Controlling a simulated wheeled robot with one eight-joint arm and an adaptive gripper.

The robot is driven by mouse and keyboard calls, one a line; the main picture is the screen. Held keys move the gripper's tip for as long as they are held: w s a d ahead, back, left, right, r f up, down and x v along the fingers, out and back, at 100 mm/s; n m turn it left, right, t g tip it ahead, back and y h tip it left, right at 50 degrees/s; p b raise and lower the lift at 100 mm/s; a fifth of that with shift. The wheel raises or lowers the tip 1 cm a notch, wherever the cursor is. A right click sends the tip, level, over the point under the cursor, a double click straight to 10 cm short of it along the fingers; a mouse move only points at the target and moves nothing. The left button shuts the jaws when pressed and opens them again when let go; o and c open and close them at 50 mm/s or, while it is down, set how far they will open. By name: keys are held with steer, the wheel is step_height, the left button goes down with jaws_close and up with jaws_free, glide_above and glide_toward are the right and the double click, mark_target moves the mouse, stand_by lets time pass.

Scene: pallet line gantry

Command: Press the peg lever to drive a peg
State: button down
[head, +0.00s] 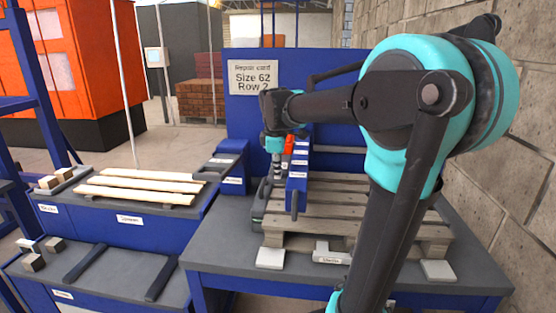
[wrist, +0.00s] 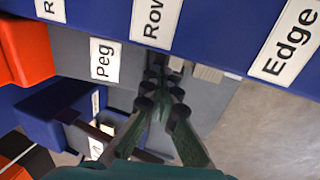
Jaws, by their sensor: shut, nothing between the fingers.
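My gripper (head: 268,188) points down beside the left side of the blue gantry unit (head: 297,172), over the bench. In the wrist view its fingers (wrist: 165,82) are together and empty. A white "Peg" label (wrist: 105,60) lies left of the fingertips, on a grey surface. An orange-red part (wrist: 25,48) is further left; a red part also shows behind my gripper in the head view (head: 289,146). I cannot tell for certain which part is the peg lever, nor whether the fingers touch anything.
A wooden pallet (head: 345,208) lies on the grey bench right of the gantry. Boards (head: 135,190) rest on a blue stand at left, with small blocks (head: 50,182) nearby. A blue panel with a "Size 62 Row 2" sign (head: 253,78) stands behind. A brick wall closes the right side.

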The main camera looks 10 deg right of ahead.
steer(key=f+t, duration=0.1)
steer(key=f, duration=0.1)
steer(key=s+f+t+h, duration=0.1)
steer(key=f+t, duration=0.1)
steer(key=shift+t, duration=0.3)
steer(key=c, duration=2.1)
jaws_free()
steer(key=shift+x, duration=1.1)
steer(key=shift+o, duration=1.1)
steer(key=shift+w, duration=0.1)
steer(key=shift+a, duration=0.1)
steer(key=shift+c, duration=0.7)
